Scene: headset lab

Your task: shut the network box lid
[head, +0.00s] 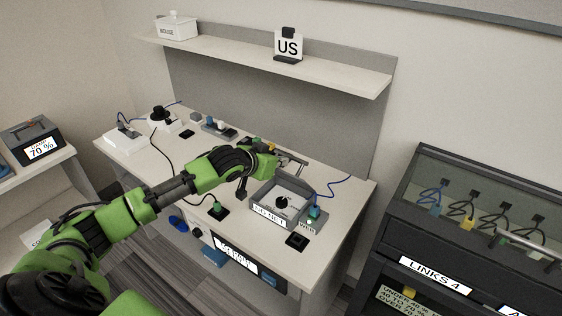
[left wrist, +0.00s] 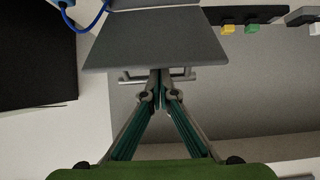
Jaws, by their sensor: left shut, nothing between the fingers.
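The network box (head: 267,216) is a grey open-topped box with a lettered front label, on the right part of the bench. Its inside, with a white unit and a black round part, is visible. The grey lid (left wrist: 158,38) stands raised at the back of the box, with a bar handle (left wrist: 183,75) on it. My left gripper (head: 272,163) is behind and left of the box, at the lid's handle. In the left wrist view its fingers (left wrist: 160,92) are together and empty, right at the handle; I cannot tell whether they touch it. My right gripper is out of view.
A teal plug (head: 314,212) with a blue cable stands at the box's right side. A black socket block (head: 297,241) lies in front. A shelf (head: 320,72) hangs above the bench's back. A dark cabinet (head: 460,225) stands to the right.

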